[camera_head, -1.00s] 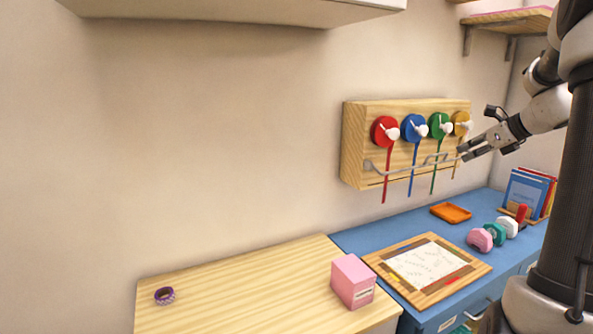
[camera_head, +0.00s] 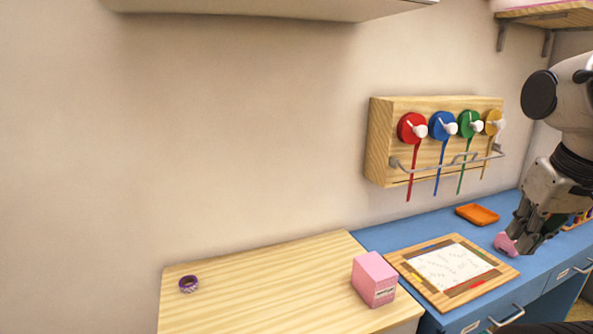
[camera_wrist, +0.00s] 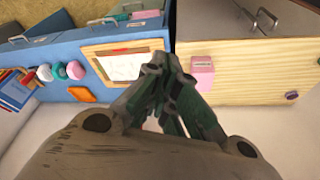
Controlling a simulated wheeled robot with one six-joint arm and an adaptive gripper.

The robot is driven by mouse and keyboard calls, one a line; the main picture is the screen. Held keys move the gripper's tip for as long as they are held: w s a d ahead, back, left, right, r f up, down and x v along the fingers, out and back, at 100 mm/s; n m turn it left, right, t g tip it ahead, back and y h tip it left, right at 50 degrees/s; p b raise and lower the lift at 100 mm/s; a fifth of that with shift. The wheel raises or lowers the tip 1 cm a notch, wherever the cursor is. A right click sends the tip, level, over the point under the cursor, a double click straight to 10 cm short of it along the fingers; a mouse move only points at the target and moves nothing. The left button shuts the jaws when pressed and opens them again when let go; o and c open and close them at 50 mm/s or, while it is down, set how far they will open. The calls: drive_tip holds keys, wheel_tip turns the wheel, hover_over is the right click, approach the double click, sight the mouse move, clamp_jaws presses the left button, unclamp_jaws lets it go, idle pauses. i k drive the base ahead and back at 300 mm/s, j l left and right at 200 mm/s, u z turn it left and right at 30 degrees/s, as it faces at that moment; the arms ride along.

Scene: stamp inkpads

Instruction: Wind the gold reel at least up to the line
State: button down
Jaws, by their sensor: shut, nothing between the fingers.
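The gold reel (camera_head: 493,123) is the rightmost on a wooden wall board (camera_head: 379,150) in the head view. It has a white crank, and its gold ribbon (camera_head: 485,166) hangs down past the metal rail (camera_head: 445,161). Red (camera_head: 411,128), blue (camera_head: 443,125) and green (camera_head: 469,123) reels sit to its left, each with a white crank and a hanging ribbon. My gripper (camera_head: 531,246) is below and to the right of the board, pointing down, away from the reels. In the wrist view my gripper (camera_wrist: 158,75) is shut and empty; no reel shows there.
The blue desk (camera_head: 375,238) holds an orange tray (camera_head: 477,214), a framed sheet (camera_head: 448,262) and pink (camera_wrist: 75,69), teal (camera_wrist: 58,70) and white (camera_wrist: 44,73) stamps. A pink box (camera_head: 374,279) and purple tape roll (camera_head: 188,284) sit on the wooden top (camera_head: 270,290). A shelf (camera_head: 545,15) hangs upper right.

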sight(492, 119)
drive_tip(key=i+l, duration=0.1)
drive_tip(key=l, duration=0.35)
drive_tip(key=i+l, duration=0.15)
drive_tip(key=l, duration=0.3)
drive_tip(key=i+l, duration=0.1)
drive_tip(key=l, duration=0.3)
